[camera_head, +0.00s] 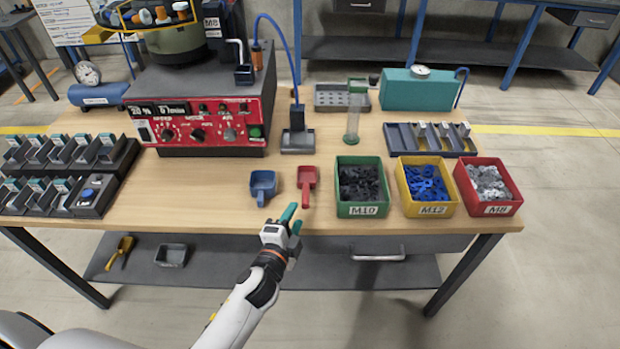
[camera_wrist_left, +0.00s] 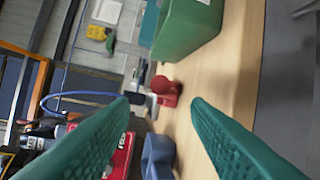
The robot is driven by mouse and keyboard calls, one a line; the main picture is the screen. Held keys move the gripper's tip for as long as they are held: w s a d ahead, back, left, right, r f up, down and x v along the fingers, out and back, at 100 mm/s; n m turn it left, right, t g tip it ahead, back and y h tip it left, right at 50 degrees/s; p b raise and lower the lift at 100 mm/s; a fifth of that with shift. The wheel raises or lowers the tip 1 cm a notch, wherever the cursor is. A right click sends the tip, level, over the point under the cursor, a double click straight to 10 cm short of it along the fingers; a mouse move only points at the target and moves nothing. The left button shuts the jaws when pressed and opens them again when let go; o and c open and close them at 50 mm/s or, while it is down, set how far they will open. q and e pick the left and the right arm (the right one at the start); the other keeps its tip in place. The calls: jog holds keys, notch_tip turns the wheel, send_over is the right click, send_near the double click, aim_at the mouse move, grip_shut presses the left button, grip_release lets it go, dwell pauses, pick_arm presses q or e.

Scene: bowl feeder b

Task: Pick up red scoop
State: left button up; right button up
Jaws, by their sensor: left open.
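The red scoop (camera_head: 307,182) lies on the wooden table, between the blue scoop (camera_head: 263,186) and the green M10 bin (camera_head: 362,211). In the left wrist view the red scoop (camera_wrist_left: 166,91) shows ahead, between my two teal fingers. My left gripper (camera_head: 292,219) is open and empty, at the table's front edge just short of the red scoop and apart from it. It also shows in the left wrist view (camera_wrist_left: 160,112). The blue scoop (camera_wrist_left: 158,157) is near it there too. My right gripper is in neither view.
A yellow M12 bin (camera_head: 430,209) and a red M8 bin (camera_head: 491,208) stand right of the green bin. A red control box (camera_head: 208,122) and black compartment trays (camera_head: 108,184) stand left. A small grey tray (camera_head: 297,150) lies behind the red scoop.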

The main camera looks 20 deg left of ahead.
aim_at(306, 194)
pick_arm(q)
jog(key=w, duration=0.2)
jog(key=shift+w+f, duration=0.2)
jog(key=shift+w, duration=0.15)
jog(key=shift+w+d+f, duration=0.1)
jog(key=shift+w, duration=0.55)
jog(key=w, duration=0.4)
jog(key=shift+w+d+f, duration=0.2)
jog(key=shift+w+f, duration=0.15)
jog(key=shift+c, duration=0.9)
grip_shut()
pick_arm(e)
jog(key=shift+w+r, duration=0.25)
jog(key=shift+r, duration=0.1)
